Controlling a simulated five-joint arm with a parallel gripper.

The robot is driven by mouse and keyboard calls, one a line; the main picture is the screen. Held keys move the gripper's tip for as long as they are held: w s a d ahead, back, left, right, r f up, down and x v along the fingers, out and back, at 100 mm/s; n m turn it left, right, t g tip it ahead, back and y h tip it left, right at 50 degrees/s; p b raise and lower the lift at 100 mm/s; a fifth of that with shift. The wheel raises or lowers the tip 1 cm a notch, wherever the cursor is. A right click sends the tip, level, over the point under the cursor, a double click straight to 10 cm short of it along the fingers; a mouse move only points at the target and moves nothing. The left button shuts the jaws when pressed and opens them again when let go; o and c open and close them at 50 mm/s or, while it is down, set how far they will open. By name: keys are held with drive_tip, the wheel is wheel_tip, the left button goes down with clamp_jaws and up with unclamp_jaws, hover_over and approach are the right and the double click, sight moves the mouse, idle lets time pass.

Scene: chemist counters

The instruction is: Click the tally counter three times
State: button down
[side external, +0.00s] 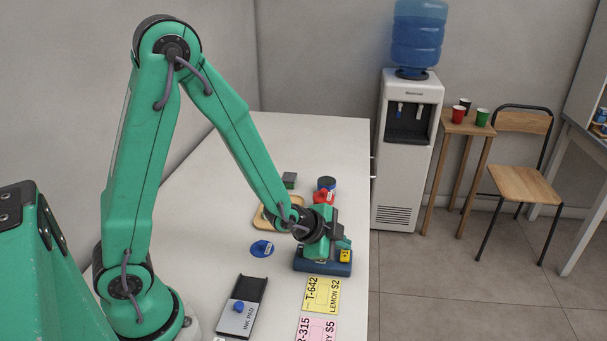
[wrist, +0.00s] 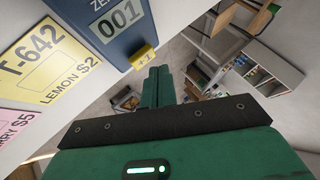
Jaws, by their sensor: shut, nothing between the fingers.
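The tally counter (side external: 322,267) is a dark blue box on the white counter near its right edge. In the wrist view the tally counter (wrist: 108,30) shows at the top with its display (wrist: 119,19) reading 001. Its yellow +1 button (side external: 345,256) is at its right end, and the button (wrist: 143,57) also shows in the wrist view. My gripper (side external: 345,243) is shut and empty, low over the button end of the counter. In the wrist view my fingertips (wrist: 159,70) are close beside the button; I cannot tell whether they touch it.
A yellow T-642 card (side external: 322,294) and a pink card (side external: 317,329) lie in front. A black-and-grey ink pad (side external: 242,308) and a blue object (side external: 262,249) are to the left. A wooden tray (side external: 262,220), red object (side external: 323,197) and dark jar (side external: 326,184) are behind.

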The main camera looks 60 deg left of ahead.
sight(341, 256)
drive_tip(key=shift+r, duration=0.1)
drive_tip(key=shift+r, duration=2.45)
idle(1.2)
wheel_tip(341, 256, up, 4)
drive_tip(key=shift+f, duration=0.1)
idle(0.4)
drive_tip(key=shift+f, duration=0.2)
drive_tip(key=shift+f, duration=4.25)
drive_tip(key=shift+f, duration=0.1)
